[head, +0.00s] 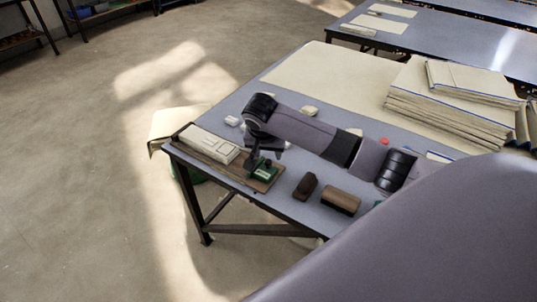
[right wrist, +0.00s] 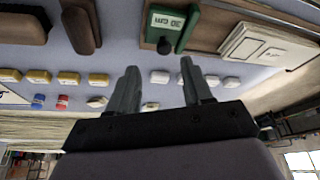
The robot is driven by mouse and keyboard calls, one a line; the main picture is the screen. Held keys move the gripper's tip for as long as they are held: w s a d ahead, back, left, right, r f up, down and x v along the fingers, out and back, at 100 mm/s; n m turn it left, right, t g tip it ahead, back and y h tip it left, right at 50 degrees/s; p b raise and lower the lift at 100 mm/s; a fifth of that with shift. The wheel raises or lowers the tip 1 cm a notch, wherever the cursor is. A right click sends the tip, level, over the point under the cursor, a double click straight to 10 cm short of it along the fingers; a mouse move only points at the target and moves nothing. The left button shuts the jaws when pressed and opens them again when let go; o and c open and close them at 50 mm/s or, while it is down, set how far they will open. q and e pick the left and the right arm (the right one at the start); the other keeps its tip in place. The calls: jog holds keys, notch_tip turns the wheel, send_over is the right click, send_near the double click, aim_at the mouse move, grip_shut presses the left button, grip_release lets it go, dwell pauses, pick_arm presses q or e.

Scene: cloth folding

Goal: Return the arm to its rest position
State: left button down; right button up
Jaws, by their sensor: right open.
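My right arm reaches over the table (head: 290,208) from the right side of the head view. Its gripper (head: 258,166) points down near the table's left corner, over or close to a green block (head: 266,173) on a brown board. In the right wrist view, the two fingers of the right gripper (right wrist: 158,76) are apart with nothing between them. The green block, marked "30 cm", also shows there (right wrist: 187,32). It looks apart from the fingers, but the exact gap is unclear. My left gripper is not in view.
A white block (head: 208,145) lies on the board. Two dark brown blocks (head: 341,201) lie near the front edge. Small white and yellow pieces (right wrist: 70,79) lie in a row. Folded cloths (head: 445,110) are stacked at right. Another table (head: 440,40) stands behind; open floor lies left.

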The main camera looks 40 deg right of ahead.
jog(key=shift+s+r, duration=0.1)
jog(key=shift+r, duration=0.25)
jog(key=shift+a, duration=0.1)
jog(key=s+a+f+n+t+y, duration=0.3)
jog(key=s+a+f+n+y, duration=0.35)
jog(key=a+f, duration=0.65)
jog(key=s+n+t+h, duration=0.1)
jog(key=s+n+t, duration=0.3)
jog(key=s, duration=1.3)
jog(key=shift+n+t, duration=0.3)
jog(key=shift+n, duration=0.15)
